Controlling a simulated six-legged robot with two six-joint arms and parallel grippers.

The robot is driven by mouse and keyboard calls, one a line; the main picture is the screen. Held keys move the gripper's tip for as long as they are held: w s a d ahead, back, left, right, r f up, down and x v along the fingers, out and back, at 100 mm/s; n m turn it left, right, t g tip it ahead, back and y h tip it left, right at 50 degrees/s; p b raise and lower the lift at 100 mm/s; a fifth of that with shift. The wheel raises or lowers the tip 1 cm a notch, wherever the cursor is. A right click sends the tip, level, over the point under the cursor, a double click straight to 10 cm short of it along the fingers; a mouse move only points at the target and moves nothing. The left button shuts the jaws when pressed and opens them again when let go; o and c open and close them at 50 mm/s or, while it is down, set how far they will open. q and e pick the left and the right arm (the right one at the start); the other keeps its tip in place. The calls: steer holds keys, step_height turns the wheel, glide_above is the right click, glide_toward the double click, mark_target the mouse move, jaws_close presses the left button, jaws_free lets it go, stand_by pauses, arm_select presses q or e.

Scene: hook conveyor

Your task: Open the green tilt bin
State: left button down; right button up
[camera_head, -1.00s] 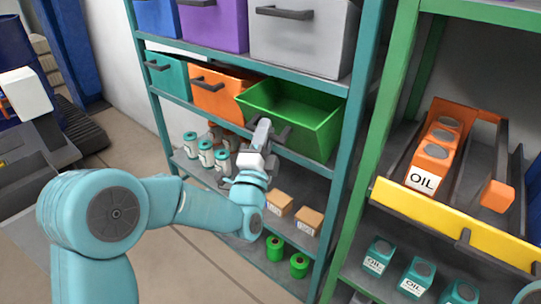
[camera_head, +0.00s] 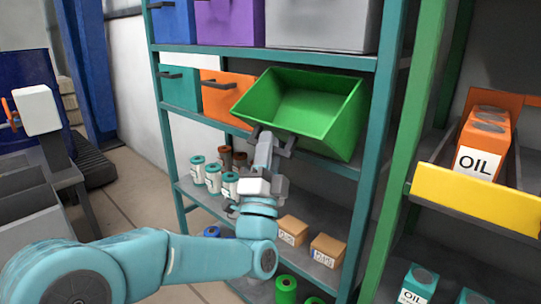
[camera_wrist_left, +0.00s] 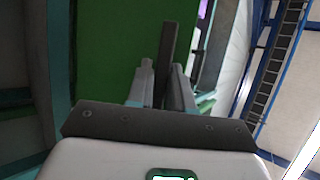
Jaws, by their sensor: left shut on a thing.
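The green tilt bin (camera_head: 305,106) is tipped forward out of the shelf's middle row in the head view, its empty inside showing. My left gripper (camera_head: 275,141) is at its front lower left side, shut on the bin's dark handle (camera_wrist_left: 168,65), which shows between the fingers in the left wrist view. The bin's green front (camera_wrist_left: 104,55) fills the upper left of that view. My right gripper is not in view.
Teal (camera_head: 180,88) and orange (camera_head: 226,97) bins sit closed left of the green bin. Bottles (camera_head: 213,178) and small boxes (camera_head: 327,250) stand on the shelf below. A green rack post (camera_head: 409,150) rises at right, beside a yellow-fronted tray (camera_head: 475,203) of oil cans.

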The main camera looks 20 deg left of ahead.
arm_select(q)
steer(key=shift+f, duration=0.15)
steer(key=c, duration=1.1)
jaws_free()
steer(key=shift+a, duration=0.1)
steer(key=b+v, duration=0.1)
steer(key=v, duration=1.5)
steer(key=shift+s+b, duration=0.2)
steer(key=shift+b, duration=0.2)
